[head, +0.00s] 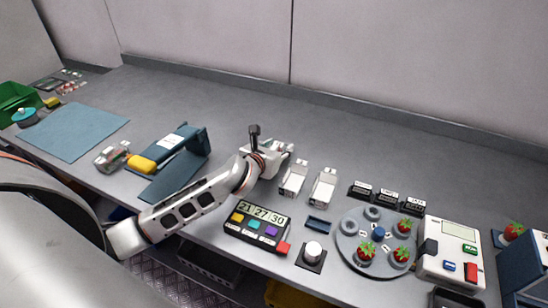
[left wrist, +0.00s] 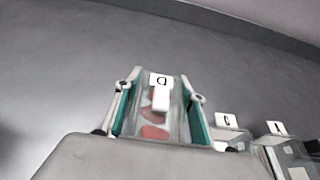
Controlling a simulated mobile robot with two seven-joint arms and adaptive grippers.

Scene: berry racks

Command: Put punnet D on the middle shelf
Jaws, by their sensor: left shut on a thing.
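Punnet D (left wrist: 153,131) is a clear box with red berries and a white label reading D. It sits between the teal-padded fingers of my left gripper (left wrist: 158,112), which is shut on it. In the head view my left gripper (head: 272,158) is over the middle of the counter, beside two other punnets, and mostly hides punnet D (head: 285,148). Whether the punnet touches the counter is unclear. A blue upright stand (head: 196,142) is left of the gripper; I cannot make out a middle shelf. My right gripper is out of view.
Two white-labelled punnets (head: 294,178) and (head: 323,187) stand just right of the gripper. A keypad box (head: 258,226), a round grey tray (head: 376,243) with strawberries and a white machine (head: 452,255) line the front. The back of the counter is clear.

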